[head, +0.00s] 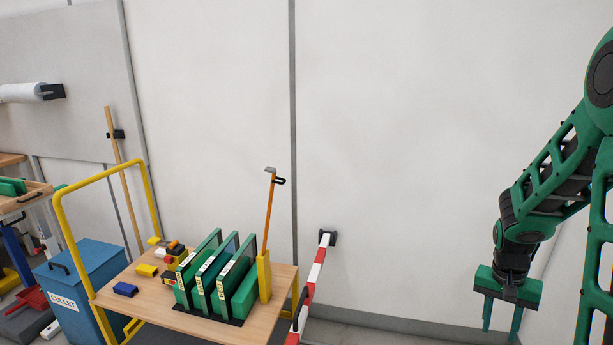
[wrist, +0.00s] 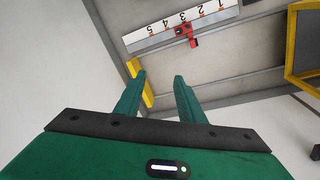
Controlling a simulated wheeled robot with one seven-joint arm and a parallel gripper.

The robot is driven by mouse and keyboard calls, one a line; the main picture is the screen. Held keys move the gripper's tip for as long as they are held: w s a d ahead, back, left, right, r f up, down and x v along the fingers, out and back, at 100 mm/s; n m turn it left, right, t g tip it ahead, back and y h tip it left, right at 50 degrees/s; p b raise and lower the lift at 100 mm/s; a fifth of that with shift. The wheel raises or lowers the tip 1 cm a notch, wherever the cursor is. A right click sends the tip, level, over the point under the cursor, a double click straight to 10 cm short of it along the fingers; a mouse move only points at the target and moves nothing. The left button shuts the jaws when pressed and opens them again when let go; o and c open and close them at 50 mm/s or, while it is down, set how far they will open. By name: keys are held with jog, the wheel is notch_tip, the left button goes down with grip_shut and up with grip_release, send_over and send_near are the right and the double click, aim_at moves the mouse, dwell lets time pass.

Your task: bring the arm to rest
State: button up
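My gripper (head: 502,318) hangs at the right of the head view with its fingers pointing down. It is apart from the wooden cart and in front of the bare wall. In the wrist view its two green fingers (wrist: 159,76) stand apart with nothing between them, so it is open and empty. My green and black arm reaches it from the right edge of the head view.
A wooden cart (head: 254,320) with a yellow handle carries framed panes (head: 239,268) in a rack and small coloured blocks. A red-and-white bar (head: 312,285) leans near it. A blue cullet bin (head: 85,290) stands left. The wrist view shows a numbered strip (wrist: 150,40).

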jog(key=s+a+r+n+y, duration=0.1)
jog(key=s+a+r, duration=0.3)
jog(key=s+r, duration=0.3)
jog(key=s+a+r+n, duration=0.1)
jog(key=s+a+r, duration=0.2)
jog(key=s+r, duration=0.4)
jog(key=s, duration=0.6)
jog(key=shift+s+a+r+n+t+y, duration=0.3)
jog(key=shift+s+a+y, duration=0.1)
jog(key=shift+w+f, duration=0.25)
jog(key=shift+w, duration=0.4)
dwell(0.4)
